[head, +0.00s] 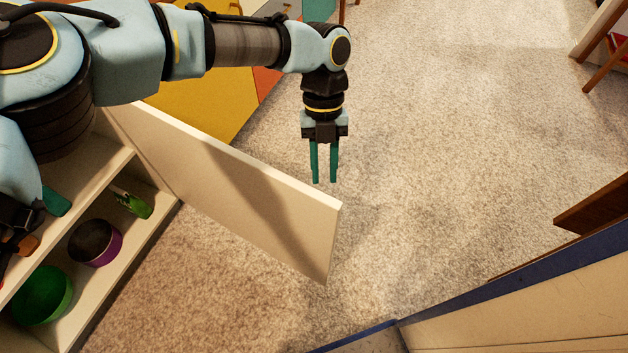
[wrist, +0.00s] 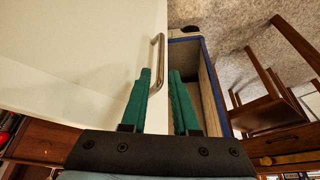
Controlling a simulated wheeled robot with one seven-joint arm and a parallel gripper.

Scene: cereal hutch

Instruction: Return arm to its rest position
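My gripper (head: 324,180) has two teal fingers pointing down in the head view, with a narrow gap and nothing between them. In the wrist view my gripper (wrist: 160,75) also shows parted, empty fingers. A metal handle (wrist: 157,62) on the white door's face (wrist: 70,50) appears just beyond the fingertips; it is hidden in the head view. My arm stretches across the top left.
The open cabinet at left holds a green bowl (head: 43,296), a purple bowl (head: 96,243) and a green item (head: 132,203) on shelves. A blue-edged piece (head: 530,272) stands at lower right. Wooden furniture (head: 605,55) is at upper right. The carpet (head: 450,130) between is clear.

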